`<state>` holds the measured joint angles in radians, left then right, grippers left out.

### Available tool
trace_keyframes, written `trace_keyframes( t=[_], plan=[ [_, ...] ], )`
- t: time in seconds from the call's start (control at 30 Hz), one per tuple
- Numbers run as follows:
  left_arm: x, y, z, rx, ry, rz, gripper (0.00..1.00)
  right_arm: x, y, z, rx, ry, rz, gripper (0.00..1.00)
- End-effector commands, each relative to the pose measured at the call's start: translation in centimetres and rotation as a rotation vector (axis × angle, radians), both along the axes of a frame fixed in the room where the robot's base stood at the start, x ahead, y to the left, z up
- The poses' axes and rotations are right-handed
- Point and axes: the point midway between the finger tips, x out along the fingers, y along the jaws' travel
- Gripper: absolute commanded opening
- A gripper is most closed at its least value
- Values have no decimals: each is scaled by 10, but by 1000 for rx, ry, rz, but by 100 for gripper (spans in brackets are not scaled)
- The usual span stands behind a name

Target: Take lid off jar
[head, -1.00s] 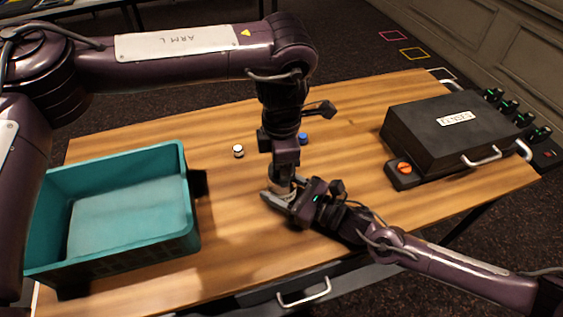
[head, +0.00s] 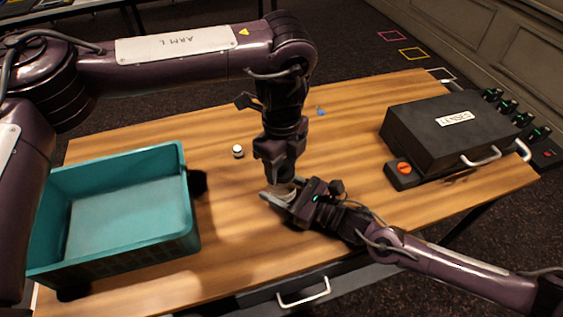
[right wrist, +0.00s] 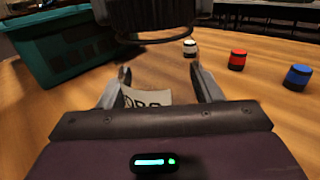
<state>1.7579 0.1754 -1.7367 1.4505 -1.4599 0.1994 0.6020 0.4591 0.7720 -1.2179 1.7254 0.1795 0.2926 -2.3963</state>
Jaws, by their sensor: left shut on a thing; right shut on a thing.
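The jar (head: 283,188) stands on the wooden desk, mostly covered by my grippers; its pale side shows in the head view. In the right wrist view the jar (right wrist: 150,97) has a pale label with dark letters and sits between the two fingers. My right gripper (head: 279,199) is shut around the jar's body from the side. My left gripper (head: 281,178) points straight down and is shut at the jar's top. The lid is hidden at the left jaws, and I cannot see any gap between lid and jar.
A teal bin (head: 188,222) stands at left. Small white (right wrist: 190,48), red (right wrist: 237,60) and blue (right wrist: 297,77) capped containers stand beyond the jar. A black case (head: 450,125) and a box with an orange knob (head: 404,170) are at right. Front desk is clear.

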Motion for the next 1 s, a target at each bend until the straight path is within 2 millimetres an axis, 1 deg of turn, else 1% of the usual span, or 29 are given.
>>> trace_keyframes(
  t=[0.1, 0.4, 0.5, 0.6, 0.7, 1.0],
  plan=[
    [1, 0, 1, -1, -3, 262, 23, -1, 1, 0, 1, 0, 3, 0],
    [2, 0, 1, -1, -3, 941, 23, -1, 1, 0, 1, 0, 4, 0],
    [2, 1, 1, -1, -2, 1145, 23, -1, 1, 0, 1, 0, 4, 0],
    [2, 1, 1, -1, -3, 1298, 23, -1, 1, 0, 1, 0, 4, 0],
    [2, 1, 1, -1, -3, 1387, 23, -1, 1, 0, 1, 0, 4, 0],
    [2, 1, 2, -2, -2, 1380, 23, -1, 1, 0, 1, 0, 2, 0]
  ],
)
